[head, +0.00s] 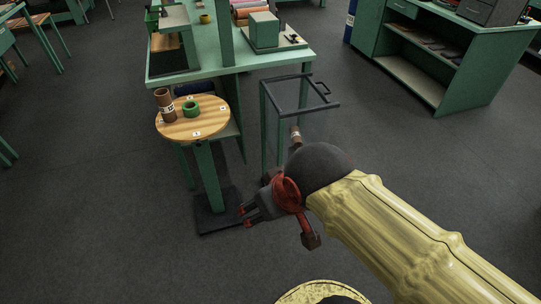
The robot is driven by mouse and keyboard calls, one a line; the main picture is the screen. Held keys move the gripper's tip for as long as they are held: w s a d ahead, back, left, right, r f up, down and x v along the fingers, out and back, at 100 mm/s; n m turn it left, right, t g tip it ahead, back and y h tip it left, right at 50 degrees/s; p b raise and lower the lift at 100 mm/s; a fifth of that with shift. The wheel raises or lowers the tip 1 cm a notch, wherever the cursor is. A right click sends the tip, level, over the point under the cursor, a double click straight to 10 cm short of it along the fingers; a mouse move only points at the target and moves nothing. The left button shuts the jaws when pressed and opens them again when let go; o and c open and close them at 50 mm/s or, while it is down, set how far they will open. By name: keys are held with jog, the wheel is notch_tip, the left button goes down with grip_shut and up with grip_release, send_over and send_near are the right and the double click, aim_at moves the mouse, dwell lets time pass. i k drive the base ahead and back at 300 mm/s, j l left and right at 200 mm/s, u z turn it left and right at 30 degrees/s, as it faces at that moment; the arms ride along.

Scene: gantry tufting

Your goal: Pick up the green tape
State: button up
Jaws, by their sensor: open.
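The green tape (191,108) is a ring-shaped roll lying on a round wooden table top (208,126) in the head view. A brown cylinder (164,104) with a pale label stands just left of it on the same top. My gripper (248,214) is open and appears empty, low in the picture and to the right of the table's post. It is apart from the tape, which shows higher and to the left. My yellow-sleeved arm comes in from the lower right.
The table has a green post (209,178) on a dark square base (219,214). A green frame stand (281,98) stands to its right. A green workbench (243,63) with a boxy machine is behind. A green cabinet (480,75) stands far right. Floor at lower left is clear.

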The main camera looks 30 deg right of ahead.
aim_at(191, 109)
jog(key=i+j, duration=0.15)
jog(key=i, duration=0.3)
jog(key=i+j, duration=0.2)
jog(key=i, duration=0.25)
jog(key=i+j+u, duration=0.1)
jog(key=i, duration=0.35)
